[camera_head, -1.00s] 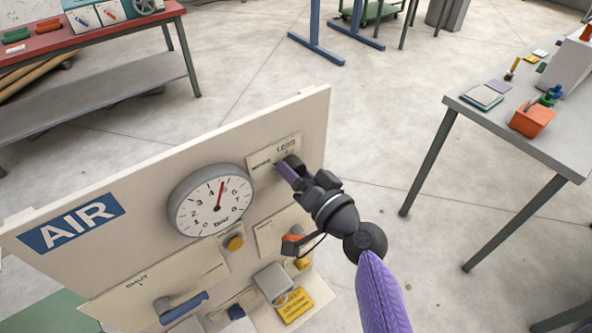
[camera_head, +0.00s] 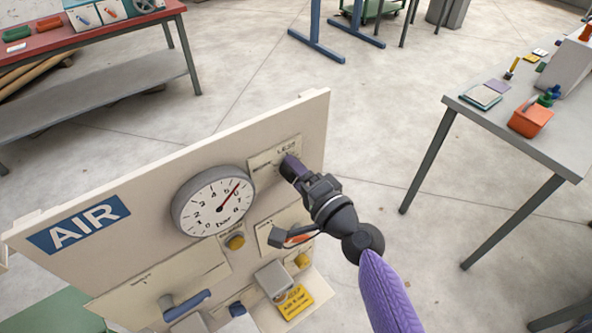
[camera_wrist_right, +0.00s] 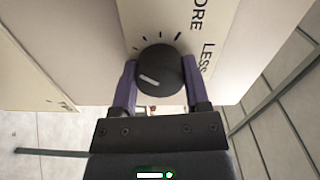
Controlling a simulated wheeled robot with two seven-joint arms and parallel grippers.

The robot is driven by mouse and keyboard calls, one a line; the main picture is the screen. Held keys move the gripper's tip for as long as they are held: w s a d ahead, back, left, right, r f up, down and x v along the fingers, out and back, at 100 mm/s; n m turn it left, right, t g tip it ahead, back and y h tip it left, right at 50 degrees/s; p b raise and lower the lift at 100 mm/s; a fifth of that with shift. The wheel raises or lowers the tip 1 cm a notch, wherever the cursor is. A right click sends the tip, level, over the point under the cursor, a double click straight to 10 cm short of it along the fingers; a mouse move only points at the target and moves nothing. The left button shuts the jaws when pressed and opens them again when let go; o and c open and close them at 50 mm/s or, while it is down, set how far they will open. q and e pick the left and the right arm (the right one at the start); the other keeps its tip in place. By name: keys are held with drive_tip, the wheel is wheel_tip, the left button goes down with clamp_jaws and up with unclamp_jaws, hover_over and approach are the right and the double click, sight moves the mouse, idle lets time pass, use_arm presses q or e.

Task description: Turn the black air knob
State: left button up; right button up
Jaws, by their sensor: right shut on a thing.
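The black air knob (camera_wrist_right: 160,72) sits on a cream label plate marked "ORE" and "LESS" in the right wrist view, with a pale pointer line on its face. My right gripper (camera_wrist_right: 158,85) has its purple fingers on either side of the knob, shut on it. In the head view my right gripper (camera_head: 288,167) covers the knob at the upper right of the AIR panel (camera_head: 150,170). The round gauge (camera_head: 214,201) is left of it, its red needle pointing to the upper right. My left gripper is not in view.
Below the gauge are a yellow button (camera_head: 236,242), a blue-handled lever (camera_head: 186,304) and a grey lever (camera_head: 290,236) near my right arm. A grey table (camera_head: 500,125) stands at the right and a red-topped bench (camera_head: 100,40) at the upper left.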

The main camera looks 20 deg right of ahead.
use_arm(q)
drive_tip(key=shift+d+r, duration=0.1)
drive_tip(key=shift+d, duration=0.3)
use_arm(e)
drive_tip(key=shift+m, duration=0.7)
drive_tip(key=o, duration=1.3)
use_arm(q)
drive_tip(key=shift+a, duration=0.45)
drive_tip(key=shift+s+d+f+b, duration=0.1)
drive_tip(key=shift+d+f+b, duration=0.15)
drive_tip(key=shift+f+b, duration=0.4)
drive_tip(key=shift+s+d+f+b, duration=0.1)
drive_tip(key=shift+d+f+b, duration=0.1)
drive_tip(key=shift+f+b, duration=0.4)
use_arm(e)
drive_tip(key=v, duration=1)
